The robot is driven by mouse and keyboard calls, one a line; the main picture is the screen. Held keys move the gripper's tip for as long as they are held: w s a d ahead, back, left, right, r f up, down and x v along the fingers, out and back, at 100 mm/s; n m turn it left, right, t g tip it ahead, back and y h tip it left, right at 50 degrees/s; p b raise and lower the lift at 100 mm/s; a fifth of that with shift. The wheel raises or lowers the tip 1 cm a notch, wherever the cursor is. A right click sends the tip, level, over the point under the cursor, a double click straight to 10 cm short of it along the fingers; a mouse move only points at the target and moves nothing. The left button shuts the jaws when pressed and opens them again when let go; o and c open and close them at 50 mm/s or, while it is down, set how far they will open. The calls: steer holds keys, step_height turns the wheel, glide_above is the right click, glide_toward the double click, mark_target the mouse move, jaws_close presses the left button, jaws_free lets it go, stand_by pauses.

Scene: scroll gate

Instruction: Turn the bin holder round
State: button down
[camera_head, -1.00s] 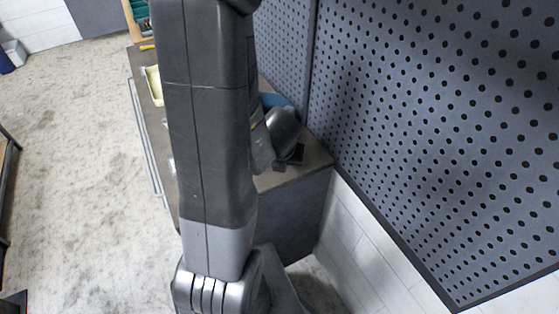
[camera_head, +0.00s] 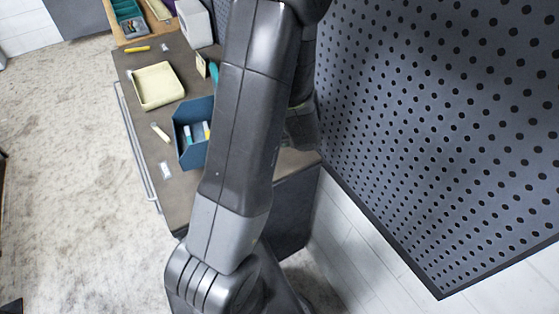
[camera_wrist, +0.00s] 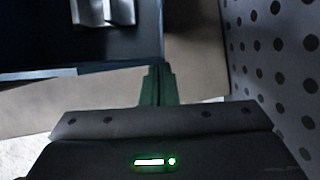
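The blue bin holder (camera_head: 188,152) stands on the brown bench top, left of my arm, with several white and coloured stick-like items inside; its right part is hidden behind my arm. In the wrist view its dark blue wall (camera_wrist: 90,68) fills the upper left, with a pale item inside. My gripper (camera_wrist: 158,72) shows there as two green fingers close together, just by the holder's near right corner. I see no wall between the fingers, and contact is unclear. In the head view the fingertips are hidden.
A pale yellow tray (camera_head: 158,86), a yellow marker (camera_head: 136,49) and small loose items lie on the bench (camera_head: 150,185) left of the holder. A white box (camera_head: 195,22) stands behind. The perforated panel (camera_head: 440,130) rises close on the right of my arm.

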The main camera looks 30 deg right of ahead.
steer(key=shift+w+d+r+n, duration=0.1)
steer(key=shift+w+d+n, duration=0.2)
steer(key=shift+w+d, duration=0.7)
steer(key=shift+w, duration=0.35)
steer(key=shift+d+r, duration=0.1)
steer(key=shift+r, duration=0.05)
steer(key=shift+r, duration=0.2)
steer(key=a+v, duration=0.1)
steer(key=v, duration=1.2)
steer(key=x, duration=0.9)
steer(key=d+x, duration=0.1)
steer(key=x, duration=0.4)
steer(key=shift+s+d, duration=0.15)
steer(key=shift+s, duration=0.05)
